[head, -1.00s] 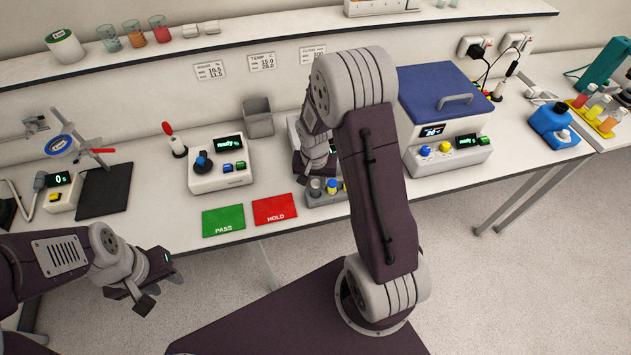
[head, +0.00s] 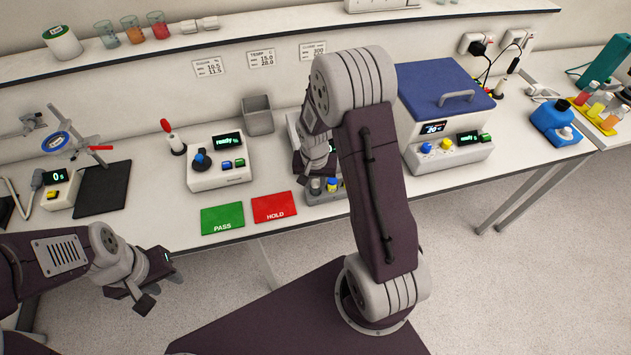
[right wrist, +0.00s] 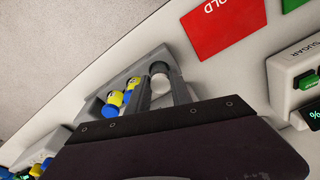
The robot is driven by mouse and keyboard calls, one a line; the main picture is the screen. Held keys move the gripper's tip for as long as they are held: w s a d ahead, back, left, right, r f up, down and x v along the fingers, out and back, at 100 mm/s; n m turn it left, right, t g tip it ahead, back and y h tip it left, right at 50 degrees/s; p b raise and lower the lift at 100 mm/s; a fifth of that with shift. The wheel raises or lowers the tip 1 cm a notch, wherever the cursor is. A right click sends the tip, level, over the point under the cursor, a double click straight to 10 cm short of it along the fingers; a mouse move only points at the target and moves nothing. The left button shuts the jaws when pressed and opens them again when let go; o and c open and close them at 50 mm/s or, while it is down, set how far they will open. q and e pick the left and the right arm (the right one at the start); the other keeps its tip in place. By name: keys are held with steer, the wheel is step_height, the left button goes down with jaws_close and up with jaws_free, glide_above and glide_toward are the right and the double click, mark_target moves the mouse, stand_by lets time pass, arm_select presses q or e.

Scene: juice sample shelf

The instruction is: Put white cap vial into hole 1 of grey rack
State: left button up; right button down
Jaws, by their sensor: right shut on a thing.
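The grey rack (head: 322,198) stands on the bench just right of the red card, partly hidden by my right arm; it also shows in the right wrist view (right wrist: 88,112). Vials with yellow and blue caps (right wrist: 114,98) stand in it. My right gripper (right wrist: 161,88) points down at the rack end near the red card. It is shut on the white cap vial (right wrist: 160,84), whose white top shows between the fingers. A dark round top (right wrist: 158,68) shows just beyond it. The vial's lower part is hidden, so its seating cannot be told. My left gripper (head: 164,281) is open and empty, in front of the bench.
The green PASS card (head: 222,219) and red HOLD card (head: 274,207) lie left of the rack. A white meter (head: 220,172) and a grey bin (head: 258,115) stand behind them. A blue-lidded machine (head: 445,95) stands to the right. The floor before the bench is clear.

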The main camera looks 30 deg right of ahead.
mark_target(315, 187)
steer(key=c, duration=1.1)
jaws_free()
steer(key=shift+o, duration=0.2)
step_height(315, 187, up, 9)
steer(key=s, duration=0.1)
steer(key=shift+a+b, duration=0.3)
steer(key=shift+a, duration=0.05)
steer(key=s+a+f+n, duration=0.1)
steer(key=s+a+n, duration=0.2)
steer(key=s, duration=0.2)
steer(key=s+a+f+n+y+b, duration=0.1)
steer(key=s+a+f+n, duration=0.1)
steer(key=s, duration=0.4)
steer(key=shift+s+a+n, duration=0.15)
steer(key=shift+a+n, duration=0.65)
steer(key=shift+a, duration=0.05)
